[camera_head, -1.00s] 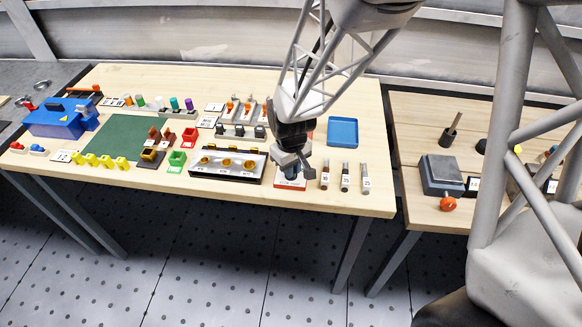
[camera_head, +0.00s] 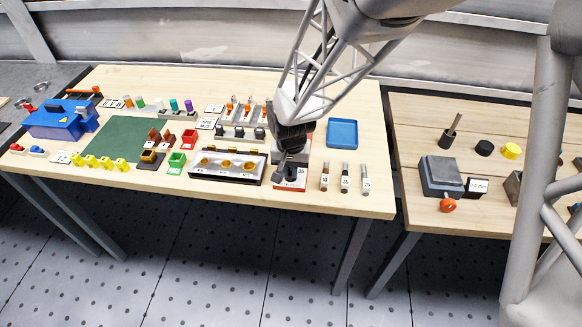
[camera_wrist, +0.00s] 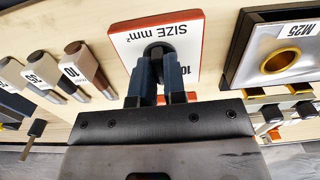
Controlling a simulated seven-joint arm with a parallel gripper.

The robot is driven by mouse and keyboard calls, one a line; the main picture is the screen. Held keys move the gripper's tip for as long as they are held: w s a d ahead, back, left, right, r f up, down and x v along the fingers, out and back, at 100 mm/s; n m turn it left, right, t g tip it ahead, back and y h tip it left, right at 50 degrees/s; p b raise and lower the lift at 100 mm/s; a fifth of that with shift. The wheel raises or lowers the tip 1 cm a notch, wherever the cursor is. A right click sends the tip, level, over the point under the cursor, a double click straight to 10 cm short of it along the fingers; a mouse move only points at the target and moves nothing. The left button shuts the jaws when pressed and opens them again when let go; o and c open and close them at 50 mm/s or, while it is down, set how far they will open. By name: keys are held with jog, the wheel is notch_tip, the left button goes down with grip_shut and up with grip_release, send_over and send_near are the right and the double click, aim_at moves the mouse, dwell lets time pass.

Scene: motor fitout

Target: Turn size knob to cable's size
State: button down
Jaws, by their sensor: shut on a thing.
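The size plate is a white panel with an orange-red rim, marked "SIZE mm" (camera_wrist: 185,30); in the head view it shows at the right of the long table (camera_head: 299,184). A dark round size knob (camera_wrist: 157,48) sits on it. My gripper (camera_wrist: 160,62) is shut on the knob, and its two fingers hide much of it. A "10" mark shows beside the right finger; the knob's pointer and other marks are hidden. In the head view my gripper (camera_head: 284,178) is over the plate. Several labelled cable pieces stand beside it, including one marked "10" (camera_wrist: 72,73).
A black-edged panel with brass rings (camera_head: 228,166) lies just left of the size plate. A blue tray (camera_head: 343,133) lies behind the cable pieces (camera_head: 345,178). The second table at right holds a grey box with an orange knob (camera_head: 447,205).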

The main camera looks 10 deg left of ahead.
jog(key=m, duration=0.4)
jog(key=shift+m, duration=0.3)
jog(key=m, duration=0.4)
jog(key=shift+m, duration=0.3)
jog(key=c, duration=1.2)
grip_release()
jog(key=shift+r, duration=0.1)
jog(key=shift+r, duration=3.85)
